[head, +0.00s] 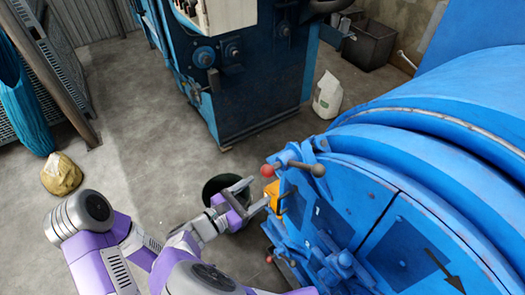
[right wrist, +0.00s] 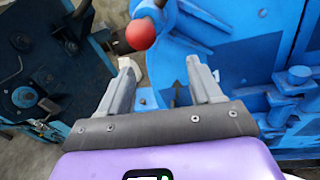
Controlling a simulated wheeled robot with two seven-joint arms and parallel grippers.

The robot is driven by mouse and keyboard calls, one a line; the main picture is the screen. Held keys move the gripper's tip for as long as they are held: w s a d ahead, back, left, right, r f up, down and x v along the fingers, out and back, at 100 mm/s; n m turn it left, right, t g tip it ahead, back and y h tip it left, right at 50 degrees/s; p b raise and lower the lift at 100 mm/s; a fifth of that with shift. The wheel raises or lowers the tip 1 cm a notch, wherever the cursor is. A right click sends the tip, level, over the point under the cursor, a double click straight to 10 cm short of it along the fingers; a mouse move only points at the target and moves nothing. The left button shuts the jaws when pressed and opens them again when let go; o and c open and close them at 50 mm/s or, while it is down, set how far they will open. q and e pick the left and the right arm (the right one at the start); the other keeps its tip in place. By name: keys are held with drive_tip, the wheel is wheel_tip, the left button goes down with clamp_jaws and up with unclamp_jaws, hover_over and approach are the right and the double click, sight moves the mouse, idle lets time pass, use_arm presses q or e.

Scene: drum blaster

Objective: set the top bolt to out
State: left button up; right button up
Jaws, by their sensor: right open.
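The top bolt (head: 293,164) is a short bar at the upper rim of the blue drum's round door (head: 340,210). It has a red ball at its left end and a brownish knob at its right end in the head view. In the right wrist view its red ball (right wrist: 140,34) shows just beyond and between my fingertips. My right gripper (head: 256,193) is open and empty, a little below and left of the red ball in the head view. Its two grey fingers (right wrist: 162,70) are apart and do not appear to touch the ball. My left gripper is not in view.
A second red ball (head: 269,259) sits lower on the door edge, and an orange part (head: 272,194) is close to my fingers. A dark bucket (head: 226,188) stands on the floor behind my gripper. A blue machine (head: 240,75) stands at the back.

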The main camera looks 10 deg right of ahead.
sight(268, 171)
drive_tip(key=shift+t+h, duration=0.3)
drive_tip(key=shift+t, duration=0.2)
drive_tip(key=shift+w+d+r, duration=0.5)
drive_tip(key=shift+w+d, duration=0.2)
drive_tip(key=shift+d, duration=0.15)
drive_tip(key=shift+w+d+r, duration=0.45)
drive_tip(key=shift+w+d, duration=0.3)
drive_tip(key=shift+d, duration=0.1)
drive_tip(key=shift+w+d+r, duration=0.5)
drive_tip(key=shift+w+d, duration=0.2)
drive_tip(key=shift+d, duration=0.15)
clamp_jaws()
